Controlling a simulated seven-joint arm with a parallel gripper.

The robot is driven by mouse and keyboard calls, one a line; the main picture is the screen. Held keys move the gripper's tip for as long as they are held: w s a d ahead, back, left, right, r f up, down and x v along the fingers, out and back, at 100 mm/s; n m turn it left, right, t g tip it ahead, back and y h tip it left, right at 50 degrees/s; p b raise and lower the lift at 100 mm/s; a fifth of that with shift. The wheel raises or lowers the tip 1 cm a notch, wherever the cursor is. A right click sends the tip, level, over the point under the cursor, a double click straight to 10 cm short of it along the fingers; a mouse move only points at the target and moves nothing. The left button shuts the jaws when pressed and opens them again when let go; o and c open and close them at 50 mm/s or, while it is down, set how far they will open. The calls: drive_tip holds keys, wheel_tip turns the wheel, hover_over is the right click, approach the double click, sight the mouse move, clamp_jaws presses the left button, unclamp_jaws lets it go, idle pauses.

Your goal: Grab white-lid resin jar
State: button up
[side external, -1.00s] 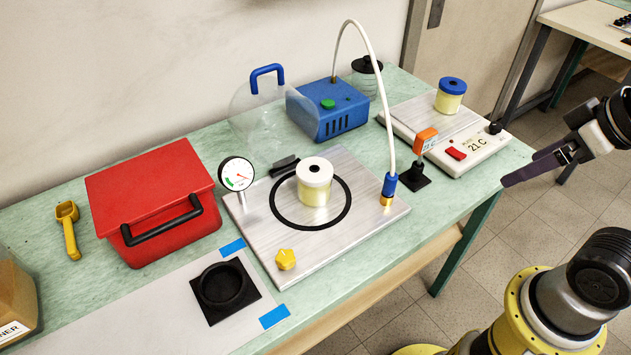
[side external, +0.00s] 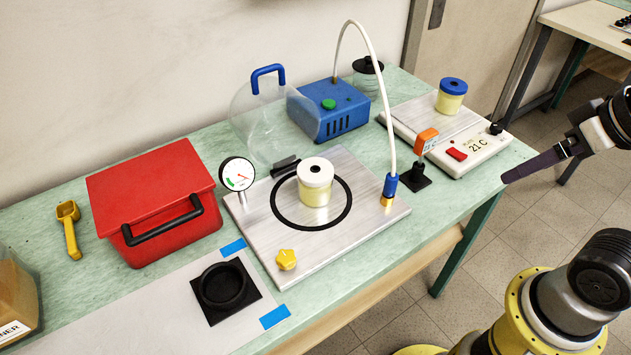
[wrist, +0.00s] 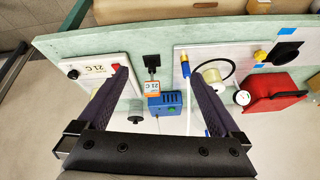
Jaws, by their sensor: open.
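The white-lid resin jar (side external: 315,182) stands upright on a metal plate (side external: 256,250), inside a black ring. Its lid is white with a dark centre, and its body is pale yellow.
A blue-lid jar (side external: 451,95) stands on the hot plate (side external: 470,152) at the right. A white hose (side external: 378,75) arches from the blue pump (side external: 330,108) to the plate beside the jar. A clear dome (side external: 262,125), gauge (side external: 237,174) and red box (side external: 150,198) stand left.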

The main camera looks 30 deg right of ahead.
drive_tip(key=w+r+m, duration=0.5)
drive_tip(key=r, duration=0.1)
drive_tip(key=w+a+r+m+g, duration=0.1)
drive_tip(key=w+a+r+m, duration=0.15)
drive_tip(key=w, duration=0.35)
drive_tip(key=w+a+r+m+g, duration=0.1)
drive_tip(key=w+a+m, duration=0.15)
drive_tip(key=w, duration=0.35)
drive_tip(key=g, duration=0.3)
hover_over(314, 166)
drive_tip(key=s, duration=0.1)
wheel_tip(314, 166, down, 15)
drive_tip(key=shift+m, duration=0.4)
drive_tip(key=f, duration=0.7)
drive_tip(key=shift+a+f, duration=0.3)
drive_tip(key=shift+f, duration=0.1)
drive_tip(key=shift+w+d+f, duration=0.1)
drive_tip(key=shift+f, duration=1.35)
drive_tip(key=shift+d+f, duration=0.1)
drive_tip(key=shift+f, duration=1.35)
